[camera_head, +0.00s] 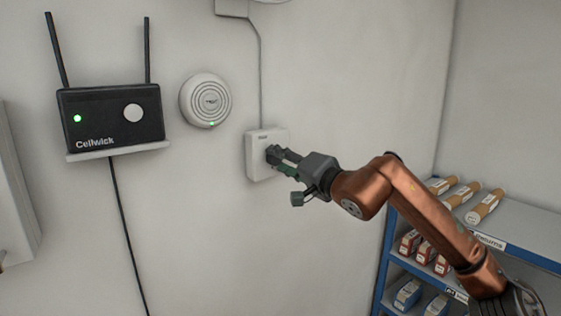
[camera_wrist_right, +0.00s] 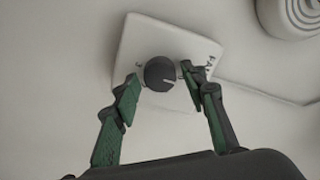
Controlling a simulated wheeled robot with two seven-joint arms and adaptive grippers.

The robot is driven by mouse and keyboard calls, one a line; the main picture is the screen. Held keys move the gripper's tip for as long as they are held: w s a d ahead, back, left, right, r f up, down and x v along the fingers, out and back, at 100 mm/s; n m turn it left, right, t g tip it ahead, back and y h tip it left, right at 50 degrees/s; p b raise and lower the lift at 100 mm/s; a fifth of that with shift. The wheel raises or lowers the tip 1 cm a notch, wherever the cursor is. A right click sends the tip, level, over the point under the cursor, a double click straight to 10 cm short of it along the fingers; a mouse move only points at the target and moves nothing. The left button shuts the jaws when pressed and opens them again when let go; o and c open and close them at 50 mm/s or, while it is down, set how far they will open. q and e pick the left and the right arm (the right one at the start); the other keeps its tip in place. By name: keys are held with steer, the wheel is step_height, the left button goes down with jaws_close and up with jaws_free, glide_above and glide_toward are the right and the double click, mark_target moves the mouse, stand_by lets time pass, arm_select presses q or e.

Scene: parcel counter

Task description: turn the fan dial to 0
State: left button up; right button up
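The fan control is a white square box (camera_head: 254,162) on the wall, with a grey cable running up from it. In the right wrist view its plate (camera_wrist_right: 130,45) carries a dark round dial (camera_wrist_right: 158,71) with a white pointer line directed to the right of that picture. Small dark lettering sits at the plate's right edge; I cannot read the scale. My right gripper (camera_head: 276,156) is at the box and hides the dial in the head view. Its fingers (camera_wrist_right: 164,80) are open, one on each side of the dial, with gaps visible. My left gripper is not in view.
A black router (camera_head: 110,118) marked Cellwick sits on a small wall shelf at the left. A round white wall device (camera_head: 206,100) with a green light is left of the box. A blue-framed shelf (camera_head: 385,262) with parcels and tubes stands at the lower right.

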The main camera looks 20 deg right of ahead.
steer(key=shift+o, duration=0.5)
steer(key=v, duration=1.2)
